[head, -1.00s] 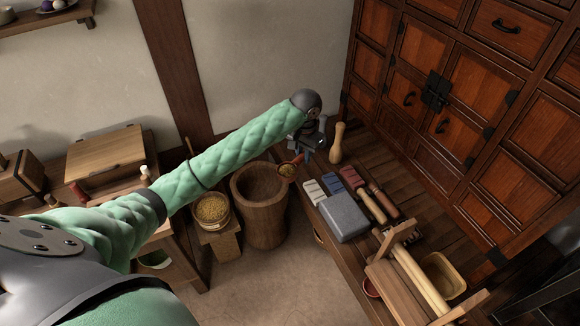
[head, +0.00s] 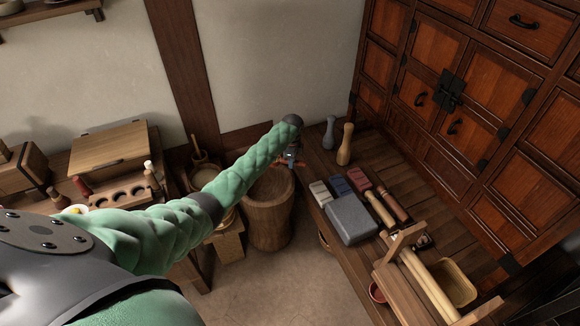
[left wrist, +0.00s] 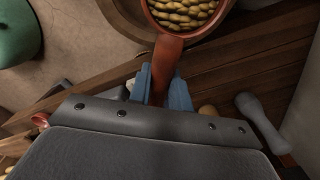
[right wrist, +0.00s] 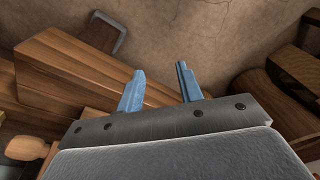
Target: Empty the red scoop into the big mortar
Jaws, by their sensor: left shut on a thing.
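The big mortar (head: 267,225) is a wide wooden vessel standing on the floor, its opening partly hidden by my left arm. My left gripper (left wrist: 160,86) is shut on the handle of the red scoop (left wrist: 169,50). The scoop's bowl is full of yellowish grains or beans (left wrist: 185,14) in the left wrist view. In the head view my left gripper (head: 292,153) is above the mortar's far right rim, and the scoop is mostly hidden there. My right gripper (right wrist: 161,82) is open and empty in the right wrist view.
Right of the mortar, a low wooden platform holds a grey block (head: 351,219), small bricks, rollers, a grey pestle (head: 329,132) and a wooden pestle (head: 345,145). A bench with a wooden box (head: 108,148) is at left. Bare floor (head: 285,285) lies in front.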

